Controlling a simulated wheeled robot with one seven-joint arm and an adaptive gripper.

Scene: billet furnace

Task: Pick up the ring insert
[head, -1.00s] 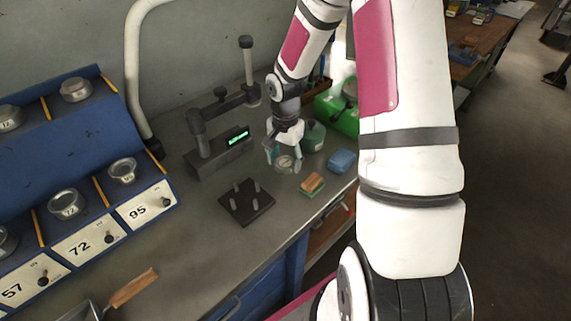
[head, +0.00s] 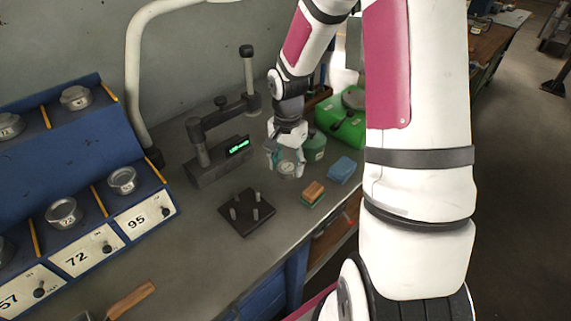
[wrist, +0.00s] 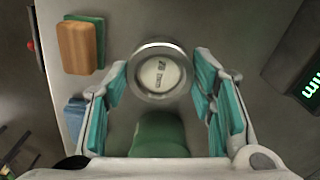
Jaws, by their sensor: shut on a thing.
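The ring insert (head: 289,168) is a round metallic ring with a pale marked centre. In the wrist view the ring insert (wrist: 160,74) sits between the fingertips, its face toward the camera; small print on the centre is hard to read. My gripper (head: 286,163) is shut on it, with teal finger pads on either side, and it also shows in the wrist view (wrist: 160,82). In the head view the ring is at the fingertips, apparently a little above the bench, and partly hidden by the fingers.
A black plate with several pegs (head: 247,213) lies in front. A gauge stand with a green display (head: 221,160) stands left. A wood-and-green block (head: 312,193), a blue block (head: 342,170) and a green container (head: 315,143) are close by. A blue rack (head: 75,150) holds other rings.

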